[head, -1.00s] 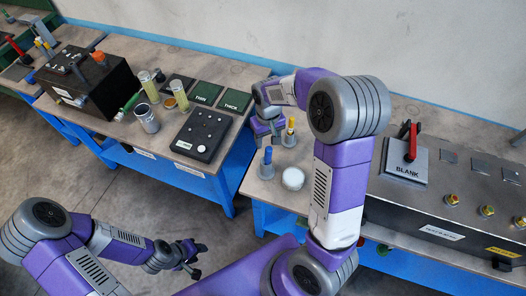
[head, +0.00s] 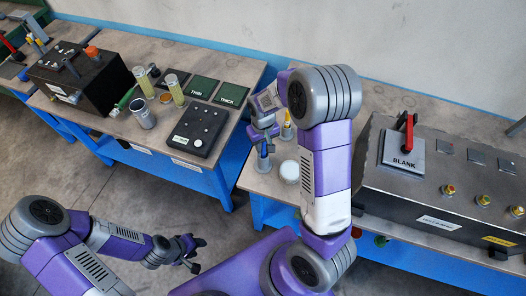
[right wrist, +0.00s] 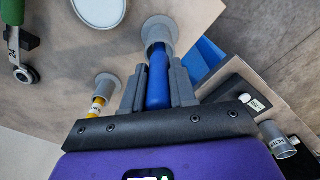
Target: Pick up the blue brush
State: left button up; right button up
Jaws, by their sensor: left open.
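The blue brush (right wrist: 157,78) stands with its lower end in a grey cup-shaped holder (right wrist: 160,33) in the right wrist view. My right gripper (right wrist: 158,85) has one finger on each side of the blue handle, very close to it. I cannot tell whether the fingers press on it. In the head view my right gripper (head: 263,136) is over the blue brush (head: 264,151) and partly hides it. My left gripper (head: 192,254) is open and empty over the floor, away from the benches.
A yellow-handled brush (right wrist: 97,106) in its own holder stands close beside the blue one. A round white container (head: 289,171) is nearby. A grey box with a red lever (head: 409,133) occupies the bench to the right. A gap separates this bench from the left one.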

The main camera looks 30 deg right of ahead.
grip_shut()
